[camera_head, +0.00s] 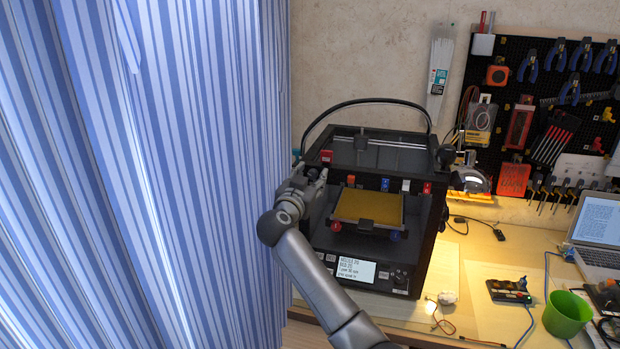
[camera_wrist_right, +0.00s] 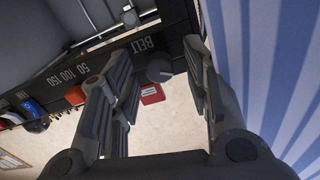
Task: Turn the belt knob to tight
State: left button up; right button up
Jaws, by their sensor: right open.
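The belt knob (camera_wrist_right: 159,70) is a small dark grey round knob beside the white BELT label on the black printer frame. It shows in the right wrist view between the two fingers of my right gripper (camera_wrist_right: 156,62). The fingers are spread wide, with gaps visible on both sides of the knob. In the head view my right gripper (camera_head: 312,180) is at the left front upper corner of the 3D printer (camera_head: 432,168). I cannot make out the knob there. My left gripper is not in view.
A red block (camera_wrist_right: 151,94) sits close to the knob. The printer holds a yellow bed plate (camera_head: 368,207) and has a screen (camera_head: 356,268) below. A striped blue curtain (camera_head: 190,180) hangs close on the left. A green cup (camera_head: 567,314) stands at right.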

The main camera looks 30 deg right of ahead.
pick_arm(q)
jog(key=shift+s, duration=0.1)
pick_arm(e)
grip_shut()
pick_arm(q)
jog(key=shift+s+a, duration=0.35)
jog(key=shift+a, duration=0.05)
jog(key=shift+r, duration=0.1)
